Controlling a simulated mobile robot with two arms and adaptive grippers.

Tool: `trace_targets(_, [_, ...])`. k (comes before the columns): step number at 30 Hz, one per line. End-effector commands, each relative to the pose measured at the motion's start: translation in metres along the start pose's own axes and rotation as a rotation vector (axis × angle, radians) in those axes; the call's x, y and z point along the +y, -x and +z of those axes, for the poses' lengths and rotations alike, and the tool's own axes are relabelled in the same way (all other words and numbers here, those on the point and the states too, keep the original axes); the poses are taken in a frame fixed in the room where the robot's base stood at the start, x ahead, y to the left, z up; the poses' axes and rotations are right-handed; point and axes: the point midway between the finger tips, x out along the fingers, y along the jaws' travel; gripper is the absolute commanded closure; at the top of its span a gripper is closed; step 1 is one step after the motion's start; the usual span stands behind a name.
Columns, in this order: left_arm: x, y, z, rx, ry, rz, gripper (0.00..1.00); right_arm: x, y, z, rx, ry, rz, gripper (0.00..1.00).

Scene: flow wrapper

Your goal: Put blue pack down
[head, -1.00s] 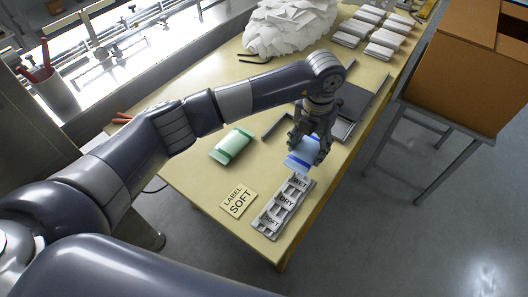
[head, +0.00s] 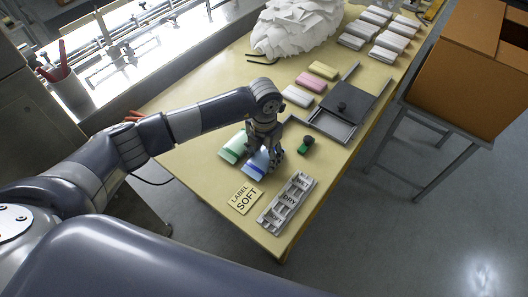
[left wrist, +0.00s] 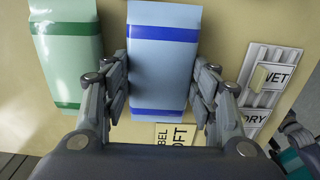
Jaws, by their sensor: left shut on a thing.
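The blue pack (head: 255,164) is light blue with darker blue bands. It is between the fingers of my left gripper (head: 264,150), beside the green pack on the table. In the left wrist view the blue pack (left wrist: 162,60) lies lengthwise between the two fingers of the left gripper (left wrist: 160,88), which is shut on it. The green pack (head: 234,147) lies just left of it; it also shows in the left wrist view (left wrist: 68,50), with a narrow gap between the two. Whether the blue pack touches the table is hard to tell.
A card reading LABEL SOFT (head: 245,198) and a grey rack of word tiles (head: 287,203) lie nearer the table's front end. A green stamp-like object (head: 306,145) and a dark tray (head: 342,108) are to the right. White, pink and yellow packs (head: 310,83) lie farther back.

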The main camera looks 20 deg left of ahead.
Motion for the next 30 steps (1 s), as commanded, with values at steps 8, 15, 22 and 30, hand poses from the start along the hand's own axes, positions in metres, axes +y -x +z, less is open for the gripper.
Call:
trace_targets(8, [0.000,-0.003,0.000,-0.001,0.000,0.000,0.57,-0.002,-0.003,0.000,0.000,0.002,-0.002,0.60])
trace_targets(15, [0.000,-0.003,0.001,-0.001,0.000,0.000,0.26,-0.007,-0.003,-0.001,0.001,0.002,-0.009,0.60])
trace_targets(22, [0.000,-0.002,0.001,-0.001,0.000,0.000,0.26,-0.010,-0.003,-0.001,0.001,0.001,-0.012,0.60])
trace_targets(30, [0.000,0.024,0.002,-0.007,-0.001,0.000,0.26,-0.009,-0.006,0.000,0.000,0.002,-0.011,0.60])
